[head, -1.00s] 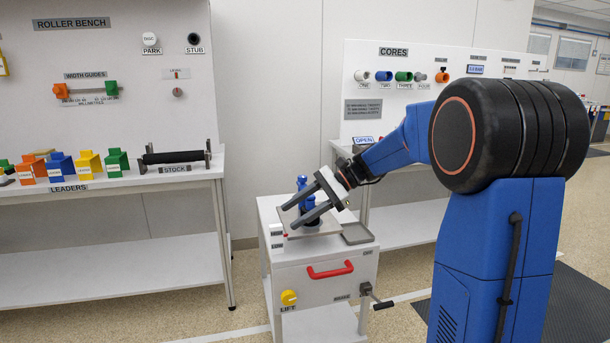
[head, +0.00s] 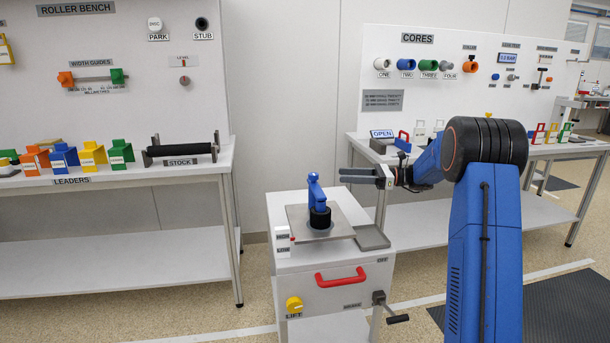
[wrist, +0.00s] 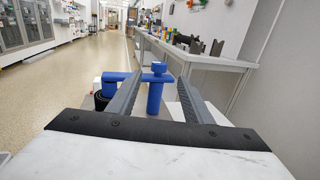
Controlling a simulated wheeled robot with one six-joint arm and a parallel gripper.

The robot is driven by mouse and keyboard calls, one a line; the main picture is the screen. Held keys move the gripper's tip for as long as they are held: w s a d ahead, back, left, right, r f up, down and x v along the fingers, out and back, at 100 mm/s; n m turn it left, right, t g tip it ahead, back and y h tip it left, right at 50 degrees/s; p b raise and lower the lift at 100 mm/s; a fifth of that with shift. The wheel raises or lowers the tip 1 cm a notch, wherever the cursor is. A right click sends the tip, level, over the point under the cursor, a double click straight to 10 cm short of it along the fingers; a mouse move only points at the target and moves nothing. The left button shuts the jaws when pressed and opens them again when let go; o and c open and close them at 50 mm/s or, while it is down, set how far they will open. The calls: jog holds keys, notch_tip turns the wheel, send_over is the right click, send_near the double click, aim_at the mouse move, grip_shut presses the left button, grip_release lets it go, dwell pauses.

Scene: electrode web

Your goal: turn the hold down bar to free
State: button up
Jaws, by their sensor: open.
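The blue hold down bar (head: 315,190) stands upright on the square grey plate (head: 333,236) on top of the white cart. A black roll (head: 320,219) is at its foot. In the wrist view the bar's blue post (wrist: 155,97) shows between the fingers, and its blue arm (wrist: 117,77) reaches left toward the black roll (wrist: 101,101). My gripper (head: 343,175) is open and empty, level, right of the bar's upper part and apart from it in the head view. In the wrist view my gripper (wrist: 161,76) points at the post.
The cart front has a red handle (head: 341,277), a yellow lift knob (head: 294,304) and a brake crank (head: 390,308). A small grey tray (head: 372,238) sits at its right. The roller bench (head: 150,178) is left, the cores bench (head: 480,152) right.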

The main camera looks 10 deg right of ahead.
jog(key=x, duration=1.6)
jog(key=shift+a, duration=0.15)
jog(key=shift+c, duration=0.7)
grip_shut()
